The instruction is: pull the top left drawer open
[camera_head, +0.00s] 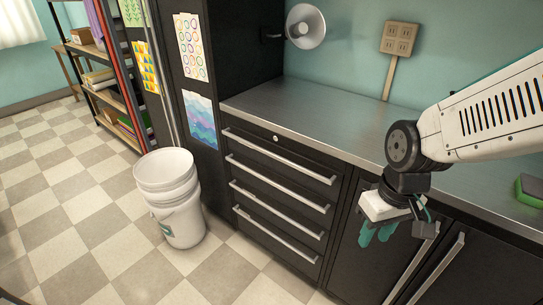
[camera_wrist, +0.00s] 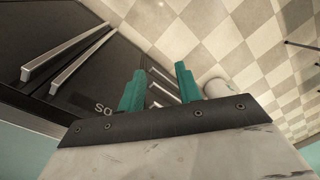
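The black cabinet has a stack of several drawers on its left side. My gripper (camera_head: 377,236) has teal fingers and is to the right of the drawers, in front of the cabinet doors, below counter height. It is apart from the handle. In the wrist view my gripper (camera_wrist: 160,80) has its two fingers apart with nothing held. Silver drawer handles show small beyond and between the fingers, partly hidden.
A white bucket stack (camera_head: 172,195) stands on the floor just left of the drawers. Cabinet doors with vertical bar handles (camera_head: 440,268) are at the right, close to my gripper. The metal countertop (camera_head: 310,110) overhangs the drawers. The floor before the drawers is clear.

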